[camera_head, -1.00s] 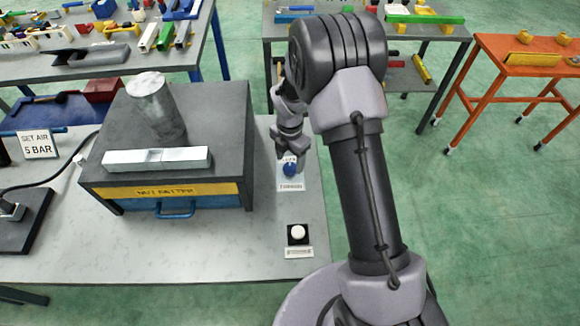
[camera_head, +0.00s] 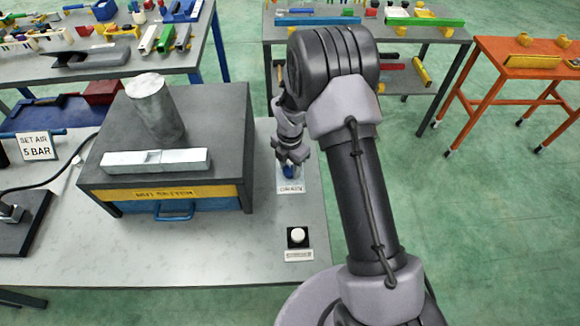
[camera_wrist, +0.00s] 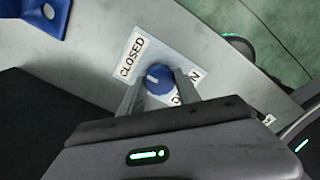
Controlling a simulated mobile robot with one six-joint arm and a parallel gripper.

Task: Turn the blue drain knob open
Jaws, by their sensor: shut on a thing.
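The blue drain knob (camera_wrist: 160,79) is round with a short white mark on its top and sits on a pale label plate. In the wrist view the mark lies on the left part of the knob's top. The word CLOSED (camera_wrist: 131,57) shows at upper left, and OPEN (camera_wrist: 186,88) is partly hidden by a finger at lower right. My gripper (camera_wrist: 158,88) is shut on the knob, one finger on each side. In the head view my gripper (camera_head: 289,158) is down over the knob (camera_head: 289,172), hiding much of it.
A dark box with a yellow strip (camera_head: 168,193) stands on the bench left of my gripper, carrying a metal cylinder (camera_head: 155,105) and a metal bar (camera_head: 155,161). A white button (camera_head: 298,235) sits nearer on the bench. The bench's right edge is close by.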

